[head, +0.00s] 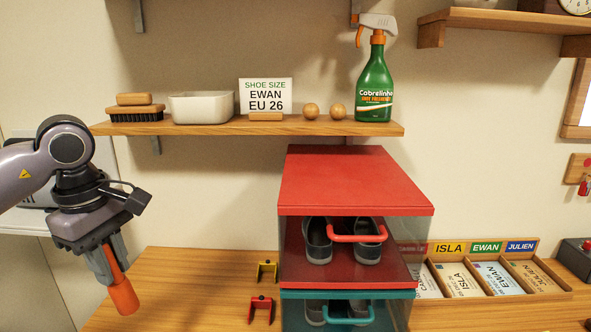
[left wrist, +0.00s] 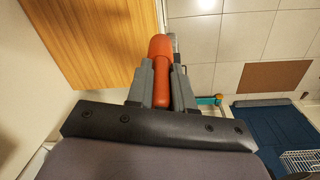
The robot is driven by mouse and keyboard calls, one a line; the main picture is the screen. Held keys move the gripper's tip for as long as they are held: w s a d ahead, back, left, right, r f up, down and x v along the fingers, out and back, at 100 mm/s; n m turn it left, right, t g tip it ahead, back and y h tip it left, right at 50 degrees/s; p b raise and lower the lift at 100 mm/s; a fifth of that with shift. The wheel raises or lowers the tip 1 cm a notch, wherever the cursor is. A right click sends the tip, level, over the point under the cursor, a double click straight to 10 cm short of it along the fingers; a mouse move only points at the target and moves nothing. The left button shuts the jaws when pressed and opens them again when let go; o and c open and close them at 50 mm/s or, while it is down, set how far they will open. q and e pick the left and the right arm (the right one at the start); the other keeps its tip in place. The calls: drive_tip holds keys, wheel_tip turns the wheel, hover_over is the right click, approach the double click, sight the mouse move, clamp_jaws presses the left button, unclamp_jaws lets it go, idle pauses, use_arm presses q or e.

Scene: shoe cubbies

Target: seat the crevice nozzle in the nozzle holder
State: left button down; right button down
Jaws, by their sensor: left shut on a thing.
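My left gripper (head: 107,263) is at the left in the head view, pointing down. It is shut on an orange-red piece (head: 122,296) with a thick rounded end and a thinner shank, which I take for the crevice nozzle. In the left wrist view the nozzle (left wrist: 161,72) sits between the two grey fingers (left wrist: 163,88), thick end outward. I cannot tell whether either is the nozzle holder. My right gripper is not in view.
A red-topped shoe cubby (head: 355,180) with shoes stands mid-bench. A shelf (head: 240,128) above holds a brush, a white bin, a sign and a spray bottle (head: 374,85). A card tray (head: 500,290) is at right. The bench (head: 190,280) left of the clips is clear.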

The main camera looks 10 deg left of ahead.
use_arm(q)
drive_tip(key=s+d+f+m, duration=0.2)
drive_tip(key=d+f+m, duration=1)
drive_tip(key=m, duration=0.3)
drive_tip(key=shift+d+f+m+g+h, duration=0.15)
drive_tip(key=shift+f+m+g+h, duration=0.2)
drive_tip(key=shift+f, duration=0.55)
drive_tip(key=shift+s, duration=0.15)
